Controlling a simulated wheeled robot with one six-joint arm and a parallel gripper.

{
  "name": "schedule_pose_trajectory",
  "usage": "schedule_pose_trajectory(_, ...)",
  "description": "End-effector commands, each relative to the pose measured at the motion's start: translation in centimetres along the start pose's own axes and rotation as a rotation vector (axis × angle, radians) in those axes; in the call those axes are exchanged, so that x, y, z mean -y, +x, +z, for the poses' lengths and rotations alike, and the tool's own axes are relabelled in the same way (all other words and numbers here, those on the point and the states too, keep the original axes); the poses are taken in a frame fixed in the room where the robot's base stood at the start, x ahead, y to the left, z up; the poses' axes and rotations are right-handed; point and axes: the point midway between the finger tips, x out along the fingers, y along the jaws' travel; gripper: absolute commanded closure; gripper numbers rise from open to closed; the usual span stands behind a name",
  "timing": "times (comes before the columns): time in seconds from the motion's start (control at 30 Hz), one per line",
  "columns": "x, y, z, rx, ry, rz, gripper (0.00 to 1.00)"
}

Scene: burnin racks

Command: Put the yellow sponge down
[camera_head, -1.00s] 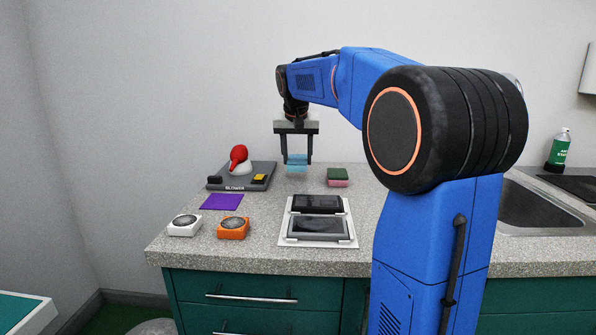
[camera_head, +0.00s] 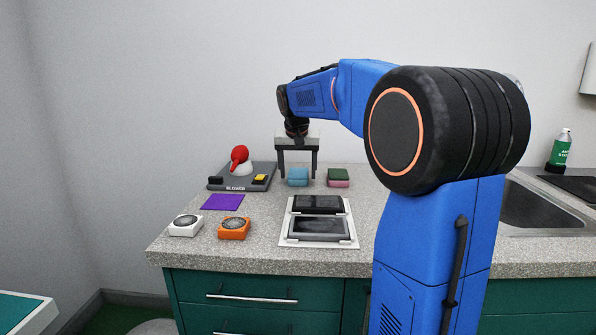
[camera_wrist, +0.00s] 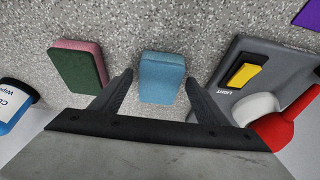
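No yellow sponge shows. A light blue sponge (camera_head: 298,177) rests on the grey speckled counter (camera_head: 262,253). In the wrist view the blue sponge (camera_wrist: 162,80) lies between my two fingers, with a narrow gap on each side. My gripper (camera_head: 298,172) is open and points straight down around it. It also shows in the wrist view (camera_wrist: 159,78). A sponge with a green top and pink base (camera_head: 338,177) sits just to the right of the blue one; in the wrist view this green and pink sponge (camera_wrist: 78,70) is at left.
A grey blower base (camera_head: 232,186) with a red bulb (camera_head: 239,154) and yellow switch (camera_head: 260,178) stands left. A purple mat (camera_head: 222,202), white device (camera_head: 185,226), orange device (camera_head: 234,229) and white-framed tray (camera_head: 319,244) lie nearer the front. The sink (camera_head: 535,208) is right.

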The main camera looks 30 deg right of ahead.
Motion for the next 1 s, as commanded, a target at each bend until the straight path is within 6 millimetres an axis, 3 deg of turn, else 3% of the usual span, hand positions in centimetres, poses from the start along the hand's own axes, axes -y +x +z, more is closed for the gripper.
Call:
schedule_pose_trajectory(0.37, 0.0, -1.1, -0.1, -0.002, 0.0, -0.001, 0.32)
schedule_pose_trajectory(0.8, 0.1, -9.1, -0.2, -0.003, 0.0, -0.002, 0.32)
schedule_pose_trajectory(1.0, 0.0, -11.4, -0.1, -0.001, 0.0, 0.0, 0.32)
